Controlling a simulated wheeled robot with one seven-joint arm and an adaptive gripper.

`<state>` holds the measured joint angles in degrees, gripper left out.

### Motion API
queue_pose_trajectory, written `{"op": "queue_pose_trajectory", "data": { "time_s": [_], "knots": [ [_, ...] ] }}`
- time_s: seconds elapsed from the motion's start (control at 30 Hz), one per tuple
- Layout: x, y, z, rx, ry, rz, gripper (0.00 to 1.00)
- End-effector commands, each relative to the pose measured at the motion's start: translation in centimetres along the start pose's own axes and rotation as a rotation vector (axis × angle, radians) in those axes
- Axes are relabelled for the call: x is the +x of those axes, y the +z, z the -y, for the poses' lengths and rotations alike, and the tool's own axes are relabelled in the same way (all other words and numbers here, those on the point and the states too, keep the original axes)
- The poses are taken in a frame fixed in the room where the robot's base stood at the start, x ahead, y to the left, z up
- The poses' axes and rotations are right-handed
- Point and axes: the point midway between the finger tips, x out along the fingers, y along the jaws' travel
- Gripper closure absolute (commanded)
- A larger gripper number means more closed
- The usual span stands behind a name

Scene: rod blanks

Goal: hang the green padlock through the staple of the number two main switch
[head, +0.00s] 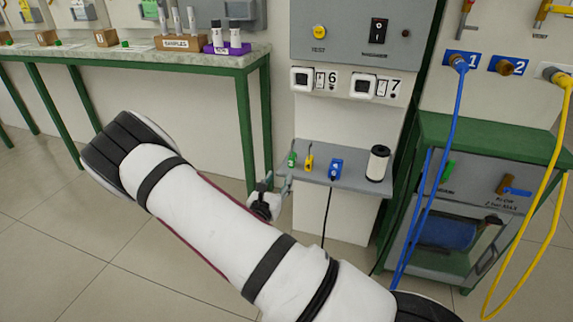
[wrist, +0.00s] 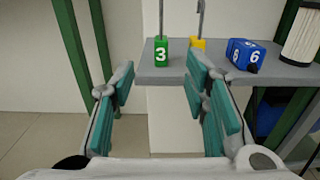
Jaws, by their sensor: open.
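The green padlock (wrist: 161,50), marked 3, stands upright on a small grey shelf with its thin shackle pointing up. In the head view the padlock (head: 292,160) is at the shelf's left end. My gripper (wrist: 160,82) is open and empty. Its teal-padded fingers are spread, and the padlock shows beyond the gap between them, apart from both. In the head view my gripper (head: 272,192) is just left of and below the shelf. I cannot pick out the number two main switch or its staple for certain.
On the shelf (head: 345,178) a yellow padlock (head: 309,163) stands close right of the green one, then a blue numbered block (head: 336,168) and a pale cylinder (head: 377,163). A green-legged bench (head: 240,62) stands left. Blue and yellow hoses (head: 455,130) hang at right.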

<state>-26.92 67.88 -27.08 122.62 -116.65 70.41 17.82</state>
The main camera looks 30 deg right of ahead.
Motion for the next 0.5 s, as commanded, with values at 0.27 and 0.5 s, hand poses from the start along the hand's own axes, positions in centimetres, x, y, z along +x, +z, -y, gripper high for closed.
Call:
{"op": "queue_pose_trajectory", "data": {
  "time_s": [0.27, 0.5],
  "knots": [
    [4.4, -0.3, 0.0, -0.001, 0.002, 0.002, 0.58],
    [7.9, -0.2, 0.0, -0.003, 0.002, 0.0, 0.58]
  ]
}}
